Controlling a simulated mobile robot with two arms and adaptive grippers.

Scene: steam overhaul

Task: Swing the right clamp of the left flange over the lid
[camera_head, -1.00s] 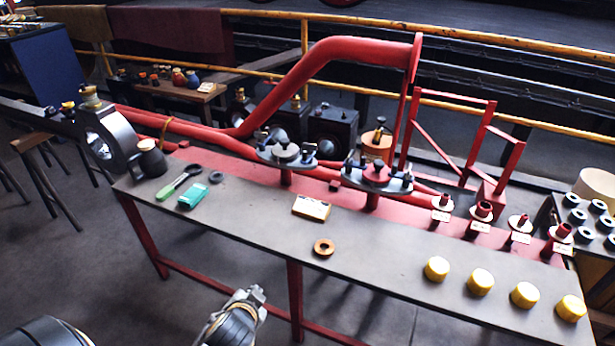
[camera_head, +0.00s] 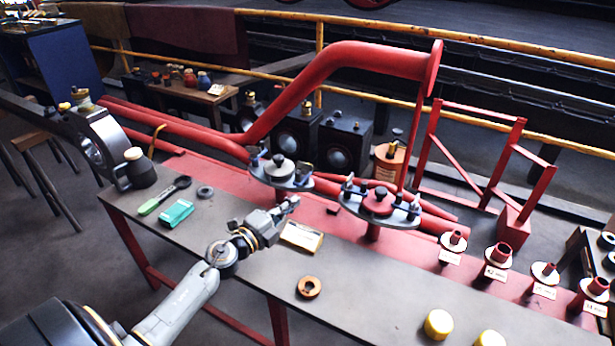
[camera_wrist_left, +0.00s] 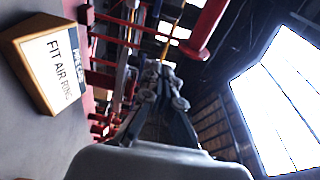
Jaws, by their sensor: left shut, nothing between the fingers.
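The left flange (camera_head: 268,181) stands on the red pipework at the back of the bench, with a round grey lid (camera_head: 279,168) on it. Its right clamp (camera_head: 304,169) is a small dark fitting at the lid's right side; its exact angle is too small to tell. My left gripper (camera_head: 292,203) is shut and empty, in front of the left flange and apart from the clamp. Its fingers also show in the left wrist view (camera_wrist_left: 163,72). My right gripper is not in view.
The right flange (camera_head: 405,217) with a red-centred lid stands close to the right. A label block (camera_head: 301,237) lies just beside my left gripper and shows large in the left wrist view (camera_wrist_left: 42,68).

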